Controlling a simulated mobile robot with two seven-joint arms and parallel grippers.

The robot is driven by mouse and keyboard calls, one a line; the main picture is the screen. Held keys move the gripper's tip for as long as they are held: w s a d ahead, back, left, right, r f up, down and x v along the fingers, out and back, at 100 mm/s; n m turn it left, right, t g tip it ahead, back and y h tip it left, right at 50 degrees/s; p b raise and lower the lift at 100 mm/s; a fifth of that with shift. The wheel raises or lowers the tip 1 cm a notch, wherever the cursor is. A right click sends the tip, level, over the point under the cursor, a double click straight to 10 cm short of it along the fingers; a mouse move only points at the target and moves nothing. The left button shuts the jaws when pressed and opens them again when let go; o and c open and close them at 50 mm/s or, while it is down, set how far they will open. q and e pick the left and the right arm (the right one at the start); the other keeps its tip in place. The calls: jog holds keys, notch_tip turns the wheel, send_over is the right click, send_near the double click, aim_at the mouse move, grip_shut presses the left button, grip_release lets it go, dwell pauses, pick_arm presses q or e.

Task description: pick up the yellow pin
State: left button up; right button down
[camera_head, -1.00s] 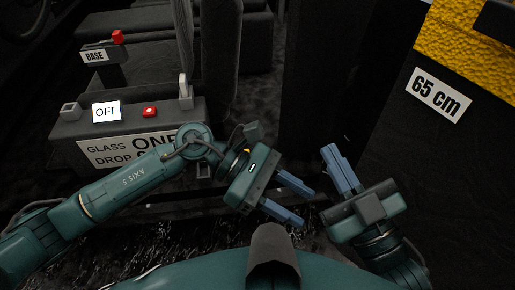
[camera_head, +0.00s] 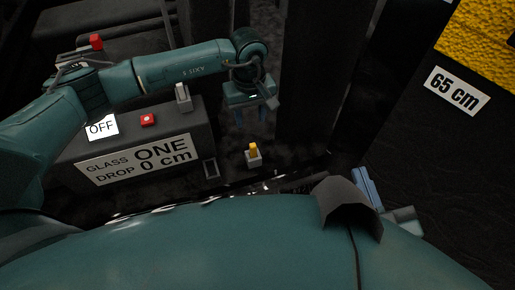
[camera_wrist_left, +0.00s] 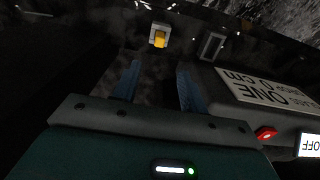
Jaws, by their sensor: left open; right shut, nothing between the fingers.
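The yellow pin (camera_head: 253,149) stands in a small pale square holder (camera_head: 254,161) on the dark floor, right of the grey control box. It also shows in the left wrist view (camera_wrist_left: 160,41), ahead of the fingertips. My left gripper (camera_head: 254,122) is open, with blue fingers pointing down, behind the pin in the head view and apart from it. The left wrist view shows its two fingers (camera_wrist_left: 158,75) spread with nothing between them. My right gripper (camera_head: 366,185) is shut and empty at the lower right, partly hidden by my own body.
The grey control box (camera_head: 120,173) carries a red button (camera_head: 148,120), a grey lever (camera_head: 183,97), an OFF display (camera_head: 102,126) and a "GLASS ONE DROP 0 cm" label. A dark block with a "65 cm" label (camera_head: 456,91) and yellow top stands right.

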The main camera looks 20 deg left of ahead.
aim_at(253, 145)
pick_arm(q)
notch_tip(253, 145, down, 8)
jog(key=shift+s+d+r+b, duration=0.1)
jog(key=shift+r+b, duration=0.05)
jog(key=shift+b, duration=0.9)
jog(key=f, duration=0.1)
jog(key=f+b, duration=0.1)
jog(key=f, duration=0.1)
jog(key=f+b, duration=0.1)
jog(key=shift+s+d+f, duration=0.2)
jog(key=shift+d+f, duration=0.05)
jog(key=shift+f, duration=0.4)
jog(key=c, duration=0.5)
grip_shut()
pick_arm(e)
jog(key=shift+w+a+f+t+y, duration=0.2)
jog(key=shift+a+t+y, duration=0.15)
jog(key=shift+y, duration=0.15)
